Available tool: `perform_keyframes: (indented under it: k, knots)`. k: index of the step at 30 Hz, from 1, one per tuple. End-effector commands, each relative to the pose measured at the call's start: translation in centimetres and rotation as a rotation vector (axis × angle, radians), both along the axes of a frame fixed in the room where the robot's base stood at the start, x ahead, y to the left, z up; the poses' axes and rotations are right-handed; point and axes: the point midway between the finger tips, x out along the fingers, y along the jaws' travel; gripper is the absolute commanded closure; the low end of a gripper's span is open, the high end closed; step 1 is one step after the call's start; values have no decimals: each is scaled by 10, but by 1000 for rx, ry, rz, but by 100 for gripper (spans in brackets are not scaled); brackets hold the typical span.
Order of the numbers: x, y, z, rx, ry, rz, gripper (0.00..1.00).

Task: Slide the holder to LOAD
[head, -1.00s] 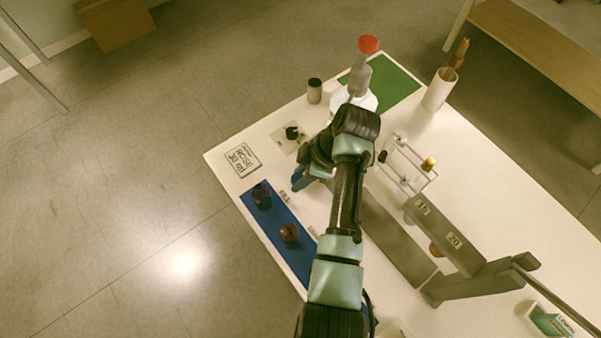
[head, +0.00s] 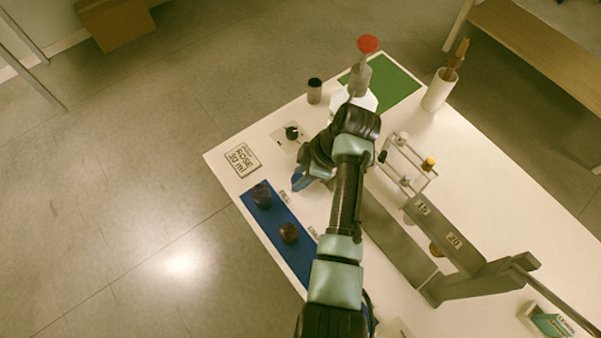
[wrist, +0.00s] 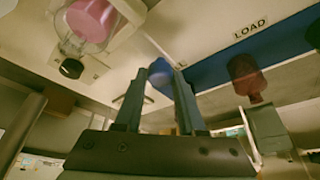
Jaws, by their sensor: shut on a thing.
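My gripper (wrist: 160,78) is shut on a small bluish part between its fingertips, which looks like part of the holder. The rest of the holder is hidden by the fingers and my arm. In the head view the blue fingers (head: 303,181) are low over the table, just right of the blue strip and close to the FILL label (head: 285,196). The LOAD label (wrist: 250,28) shows clearly in the wrist view, up and right of the fingertips. In the head view it is partly covered by my arm.
Two dark bottles (head: 262,196) (head: 289,233) stand on the blue strip (head: 275,240). A black knob (head: 292,133), red-topped glassware (head: 368,44) and a small rack (head: 408,178) stand near my arm. A grey stepped stand (head: 450,240) is at the right.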

Motion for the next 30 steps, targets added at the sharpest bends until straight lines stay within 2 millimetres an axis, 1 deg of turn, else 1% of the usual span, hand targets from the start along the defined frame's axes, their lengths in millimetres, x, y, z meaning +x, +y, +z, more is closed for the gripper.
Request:
perform_keyframes:
  k: [2, 5, 12, 15, 18, 26, 27, 29, 30]
  knots:
    - [0, 0, 1, 2, -2, 1, 100]
    - [-6, -4, 3, 2, 0, -2, 100]
    - [-44, -32, 5, 1, 3, -5, 100]
    - [-55, -40, 4, 1, 1, -3, 100]
    - [-59, -43, 2, 1, -1, 0, 100]
    - [-59, -43, 1, 1, -3, 1, 100]
    - [-58, -43, 1, 1, -3, 1, 54]
    - [-58, -43, 1, 1, -3, 1, 43]
    - [-58, -43, 1, 0, -3, 1, 36]
